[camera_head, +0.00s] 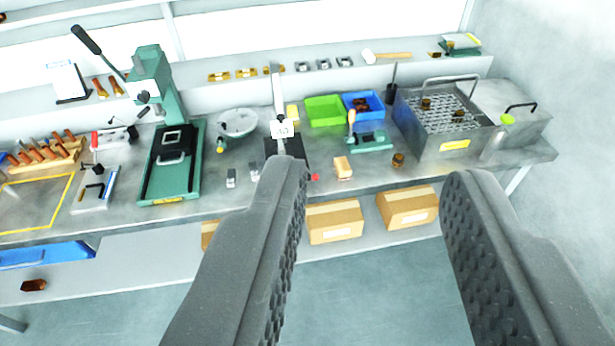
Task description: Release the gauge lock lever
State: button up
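A gauge with an upright grey column (278,90) and a white marked face (282,129) stands on a dark base (272,147) near the middle of the bench. A small red part (314,177) shows beside my left fingertip, low by the gauge; I cannot tell whether it is the lock lever. My gripper (378,176) is open and empty, its two dark fingers wide apart in front of the bench. The left finger overlaps the lower part of the gauge and hides some of it.
A green press (156,90) with a long lever stands left. Green (325,110) and blue (375,112) bins, a small green tool (370,142) and a metal mesh-topped tank (440,140) stand right. Cardboard boxes (334,222) sit below the bench. The floor in front is clear.

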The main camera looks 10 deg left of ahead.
aim_at(315, 177)
jog(key=u, duration=0.35)
jog(key=i, duration=1.55)
jog(key=z, duration=0.35)
